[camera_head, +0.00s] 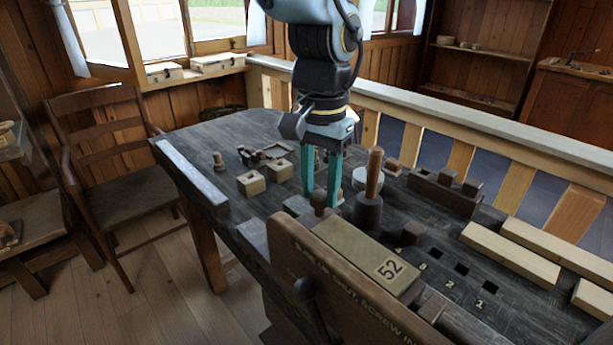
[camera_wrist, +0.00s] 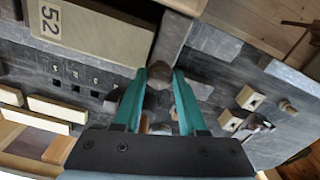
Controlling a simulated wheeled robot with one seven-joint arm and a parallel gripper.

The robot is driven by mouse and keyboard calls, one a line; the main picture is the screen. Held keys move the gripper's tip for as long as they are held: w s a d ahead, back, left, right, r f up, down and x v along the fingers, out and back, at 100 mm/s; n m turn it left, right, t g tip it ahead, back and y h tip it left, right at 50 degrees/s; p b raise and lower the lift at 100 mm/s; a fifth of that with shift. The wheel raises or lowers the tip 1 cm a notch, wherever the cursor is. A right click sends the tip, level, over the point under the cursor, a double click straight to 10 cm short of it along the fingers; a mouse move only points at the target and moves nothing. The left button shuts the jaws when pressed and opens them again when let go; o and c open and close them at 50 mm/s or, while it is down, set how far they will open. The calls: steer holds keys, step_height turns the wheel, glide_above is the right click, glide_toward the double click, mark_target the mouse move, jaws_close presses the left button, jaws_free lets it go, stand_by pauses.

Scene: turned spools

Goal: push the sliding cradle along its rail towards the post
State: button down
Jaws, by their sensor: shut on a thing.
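My gripper (camera_head: 321,203) points down over the dark bench, its two teal fingers shut on a dark brown rounded knob (camera_head: 319,197). In the wrist view the knob (camera_wrist: 160,73) sits between the fingertips, at the end of a grey bar (camera_wrist: 172,42). The bar runs from it towards a brown block at the top edge. I cannot tell for certain which part is the cradle and which the rail. No part is clearly marked as the post. An upright dark cylinder with a wooden handle (camera_head: 369,208) stands just right of the fingers.
A long box marked 52 (camera_head: 352,250) lies close in front, beside a large lettered wooden board (camera_head: 345,295). Two holed wooden blocks (camera_head: 251,183) stand left of the gripper. Pale beams (camera_head: 510,256) lie at right, past numbered square holes.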

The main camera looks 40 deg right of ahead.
steer(key=shift+s, duration=0.2)
steer(key=shift+c, duration=2.3)
jaws_free()
step_height(320, 180, up, 11)
steer(key=b, duration=0.1)
steer(key=shift+b, duration=0.3)
steer(key=shift+f, duration=0.15)
